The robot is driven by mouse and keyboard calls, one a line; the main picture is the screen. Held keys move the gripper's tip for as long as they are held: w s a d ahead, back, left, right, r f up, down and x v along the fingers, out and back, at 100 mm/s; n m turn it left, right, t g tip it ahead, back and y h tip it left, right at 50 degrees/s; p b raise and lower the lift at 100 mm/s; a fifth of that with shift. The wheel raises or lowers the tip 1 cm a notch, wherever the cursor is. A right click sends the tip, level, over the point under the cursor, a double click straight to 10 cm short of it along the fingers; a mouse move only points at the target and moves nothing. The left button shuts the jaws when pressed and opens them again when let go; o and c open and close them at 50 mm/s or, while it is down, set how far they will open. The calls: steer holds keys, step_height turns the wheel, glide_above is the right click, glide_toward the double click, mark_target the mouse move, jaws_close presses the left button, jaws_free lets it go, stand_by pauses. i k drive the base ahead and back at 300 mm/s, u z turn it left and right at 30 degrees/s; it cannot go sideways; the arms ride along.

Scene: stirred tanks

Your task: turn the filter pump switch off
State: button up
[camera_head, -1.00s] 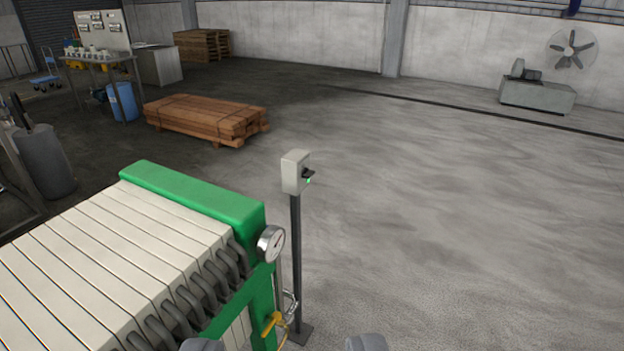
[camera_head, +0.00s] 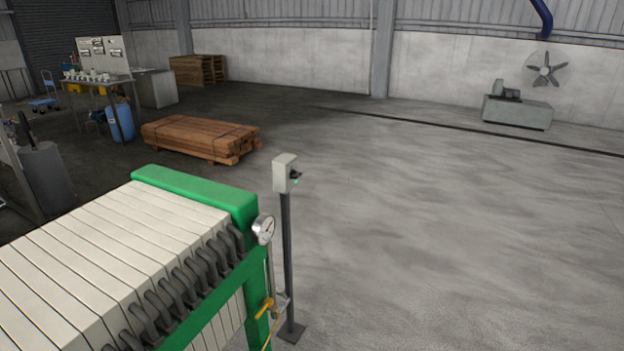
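A small pale grey switch box (camera_head: 284,173) stands on top of a thin dark post, just beyond the green-framed filter press. A dark switch handle (camera_head: 295,174) juts from the box's right face, with a small green light just below it. The box's right face is seen at a steep angle, so I cannot tell the handle's exact setting. My gripper does not show in the camera view.
The filter press (camera_head: 192,192) with white plates fills the lower left. A round gauge (camera_head: 264,229) and a yellow-handled valve (camera_head: 265,308) sit at its corner, close to the post (camera_head: 287,250). Stacked timber (camera_head: 200,137) lies behind. The floor at right (camera_head: 450,230) is clear.

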mark_target(294, 174)
steer(key=z, duration=0.55)
steer(key=i, duration=1.1)
steer(key=z, duration=0.55)
steer(key=i, duration=1.25)
steer(key=u, duration=0.6)
steer(key=i, duration=0.55)
steer(key=u, duration=0.3)
